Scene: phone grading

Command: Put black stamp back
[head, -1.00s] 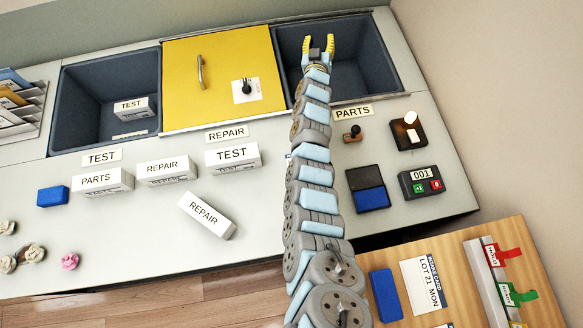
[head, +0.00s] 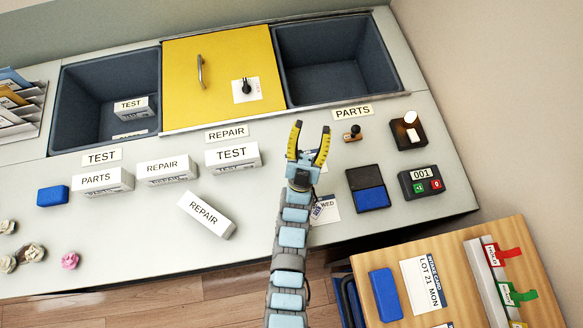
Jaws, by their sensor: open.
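The black-handled stamp (head: 353,133) stands on the counter just below the PARTS label (head: 353,112). It has a dark knob and a small brown base. My gripper (head: 309,143) is over the counter to the left of the stamp and apart from it. Its yellow fingers are spread and nothing shows between them. A dark pad with a blue lower half (head: 370,198) lies below the stamp. A small black upright object (head: 246,87) is on a white paper on the yellow lid.
An open right bin (head: 335,95) looks empty. White boxes, including a tilted REPAIR box (head: 207,215), stand left of my gripper. A lamp-like device (head: 408,131) and a 001 counter (head: 421,182) are at right. A WED card (head: 325,210) lies beside my arm.

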